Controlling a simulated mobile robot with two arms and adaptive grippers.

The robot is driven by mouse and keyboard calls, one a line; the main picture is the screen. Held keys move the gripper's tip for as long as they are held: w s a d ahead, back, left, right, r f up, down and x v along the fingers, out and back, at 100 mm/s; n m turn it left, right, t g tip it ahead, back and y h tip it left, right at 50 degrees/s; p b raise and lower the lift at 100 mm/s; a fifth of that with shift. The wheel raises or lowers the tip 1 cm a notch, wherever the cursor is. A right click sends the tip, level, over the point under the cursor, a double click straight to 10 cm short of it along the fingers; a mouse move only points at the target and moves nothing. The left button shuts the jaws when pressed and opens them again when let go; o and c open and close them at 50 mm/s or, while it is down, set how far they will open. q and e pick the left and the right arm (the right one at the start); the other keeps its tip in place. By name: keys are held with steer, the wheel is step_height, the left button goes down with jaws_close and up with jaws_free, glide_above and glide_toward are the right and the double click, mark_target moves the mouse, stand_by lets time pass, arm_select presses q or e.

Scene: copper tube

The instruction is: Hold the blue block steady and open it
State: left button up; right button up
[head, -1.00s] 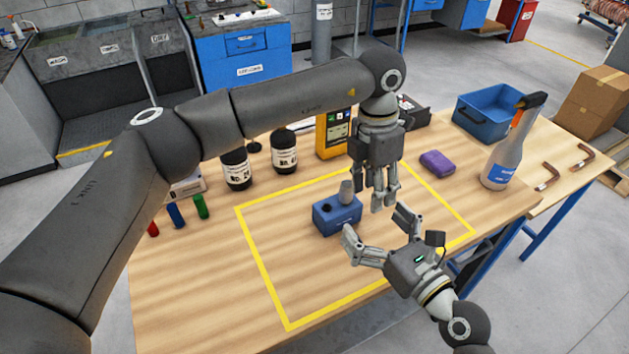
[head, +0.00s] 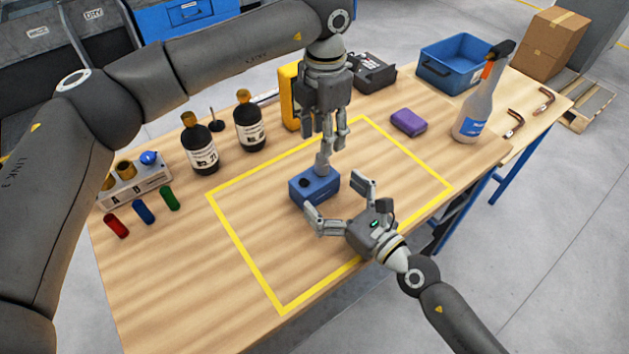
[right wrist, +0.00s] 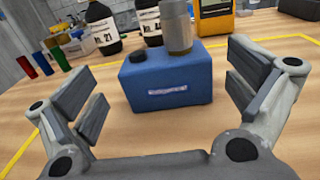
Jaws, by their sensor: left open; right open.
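The blue block (head: 309,190) sits on the table inside the yellow outline. It has a grey cylinder (head: 322,166) standing on top and a dark round knob (right wrist: 138,57) beside the cylinder. My left gripper (head: 331,143) is open, pointing down just above the cylinder; whether its fingers touch the cylinder is unclear. My right gripper (head: 338,202) is open at the block's near right side. In the right wrist view the block (right wrist: 168,88) is ahead, centred between the two spread fingers, with gaps on both sides. The cylinder's top is cut off there.
Two dark bottles (head: 202,150) (head: 249,126) and a yellow meter (head: 289,95) stand behind the outline. A purple block (head: 408,122), a spray bottle (head: 475,105) and a blue bin (head: 460,65) are to the right. Red, blue and green pieces (head: 143,212) lie left. The outlined area's front is clear.

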mark_target(322, 163)
steer(key=shift+d+f, duration=0.15)
steer(key=shift+f, duration=0.3)
steer(key=shift+x, duration=3.75)
steer(key=shift+f, duration=0.1)
steer(key=c, duration=1.1)
arm_select(q)
steer(key=shift+o, duration=0.7)
arm_select(e)
steer(key=shift+c, duration=0.5)
arm_select(q)
steer(key=shift+s+a+r+n+t, duration=0.1)
steer(key=shift+s+n+t, duration=0.2)
steer(key=shift+s+n, duration=0.15)
steer(key=s+a+r+n+t+h, duration=0.2)
steer(key=s+r+n+t, duration=0.1)
steer(key=n, duration=0.2)
steer(key=x, duration=1.1)
steer(key=shift+w+d+f, duration=0.1)
steer(key=shift+w+f, duration=0.1)
steer(key=shift+w, duration=0.15)
